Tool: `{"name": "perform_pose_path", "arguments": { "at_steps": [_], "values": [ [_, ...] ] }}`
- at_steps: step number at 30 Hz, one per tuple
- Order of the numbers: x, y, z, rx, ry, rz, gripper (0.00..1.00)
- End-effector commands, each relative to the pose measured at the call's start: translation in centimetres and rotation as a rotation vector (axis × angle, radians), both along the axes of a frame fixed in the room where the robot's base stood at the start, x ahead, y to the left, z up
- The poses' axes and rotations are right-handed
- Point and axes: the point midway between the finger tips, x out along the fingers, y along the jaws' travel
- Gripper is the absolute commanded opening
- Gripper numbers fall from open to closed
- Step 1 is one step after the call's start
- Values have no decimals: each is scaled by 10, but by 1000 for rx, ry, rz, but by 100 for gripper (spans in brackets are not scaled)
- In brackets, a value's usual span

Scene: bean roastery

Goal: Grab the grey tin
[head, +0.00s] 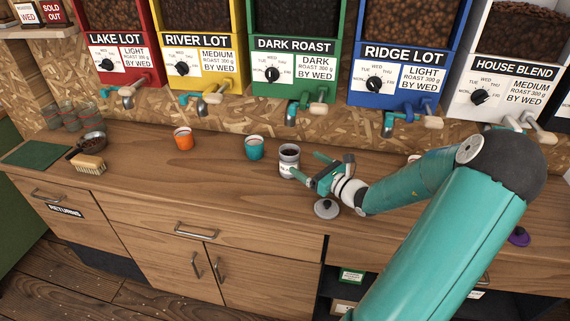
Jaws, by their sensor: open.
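The grey tin (289,154) stands upright on the wooden counter, open at the top with dark contents and a pale label low on its front. My gripper (309,168) is just to the right of it, with its teal fingers spread apart and pointing left toward the tin. One finger is near the lower right side of the tin; I cannot tell whether it touches. Nothing shows between the fingers. A grey lid (326,209) with a dark knob lies on the counter below my gripper.
A teal tin (254,150) and an orange tin (183,140) stand to the left. A brush (88,166), a scoop (93,142) and a green mat (36,154) are at far left. Bean dispensers with taps (292,115) hang behind. A purple lid (519,237) lies right. The front-left counter is clear.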

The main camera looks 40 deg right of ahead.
Motion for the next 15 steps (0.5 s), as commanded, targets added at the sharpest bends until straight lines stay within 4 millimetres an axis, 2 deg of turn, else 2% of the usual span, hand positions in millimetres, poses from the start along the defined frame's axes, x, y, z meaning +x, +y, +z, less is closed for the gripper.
{"name": "perform_pose_path", "arguments": {
  "at_steps": [6,15],
  "values": [
    [42,3,-1,-1,0,2,86],
    [71,5,-2,0,0,5,86]
  ]
}}
